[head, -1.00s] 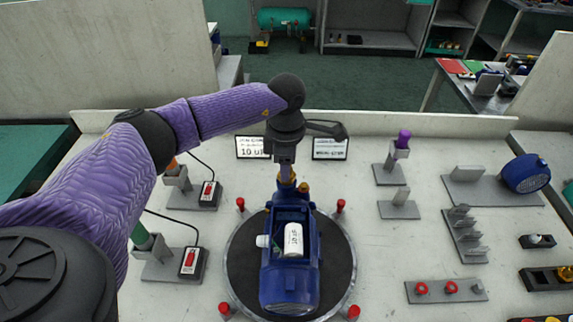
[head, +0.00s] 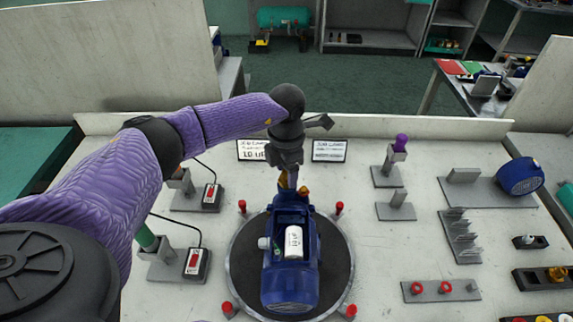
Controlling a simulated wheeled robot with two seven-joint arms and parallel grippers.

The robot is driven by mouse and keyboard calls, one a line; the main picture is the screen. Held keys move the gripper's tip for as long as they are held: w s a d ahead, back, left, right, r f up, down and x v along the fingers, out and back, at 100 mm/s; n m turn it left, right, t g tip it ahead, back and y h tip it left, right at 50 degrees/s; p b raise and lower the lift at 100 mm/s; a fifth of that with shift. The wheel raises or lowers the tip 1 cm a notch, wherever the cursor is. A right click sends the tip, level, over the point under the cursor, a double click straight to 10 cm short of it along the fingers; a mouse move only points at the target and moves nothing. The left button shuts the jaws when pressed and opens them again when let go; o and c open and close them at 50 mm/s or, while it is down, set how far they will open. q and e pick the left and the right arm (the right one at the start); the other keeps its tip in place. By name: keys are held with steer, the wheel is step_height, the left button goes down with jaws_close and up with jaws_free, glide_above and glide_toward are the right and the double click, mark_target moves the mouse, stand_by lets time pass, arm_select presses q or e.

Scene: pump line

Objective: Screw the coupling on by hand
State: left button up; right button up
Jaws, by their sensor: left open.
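The blue pump (head: 290,282) sits on a dark round turntable (head: 338,262), with a white cylinder (head: 293,242) in its open top box. Brass-coloured fittings show at the pump's far end, and the coupling (head: 283,181) seems to be the brass piece there, partly hidden by my gripper. My left gripper (head: 289,183) points down over this far end, its jaws open around or beside the brass piece; I cannot tell which. My right gripper is not in view.
Red posts (head: 340,208) stand around the turntable. Tool holders with cables (head: 195,262) are at the left. Grey racks (head: 460,238) and a blue round cover (head: 520,176) are at the right. Two label cards (head: 329,151) stand by the back wall.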

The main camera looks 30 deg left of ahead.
arm_select(q)
steer(key=n, duration=0.1)
steer(key=n+p, duration=0.1)
steer(key=shift+r+n, duration=0.2)
steer(key=shift+n, duration=0.1)
steer(key=shift+f+n+p, duration=0.1)
steer(key=shift+n+p, duration=0.2)
steer(key=shift+n, duration=0.2)
steer(key=shift+f, duration=0.1)
steer(key=n, duration=0.1)
steer(key=n+p, duration=0.1)
steer(key=shift+r+n, duration=0.2)
steer(key=shift+n, duration=0.1)
steer(key=shift+f+n+p, duration=0.1)
steer(key=shift+n+p, duration=0.2)
steer(key=shift+n, duration=0.2)
steer(key=shift+f, duration=0.1)
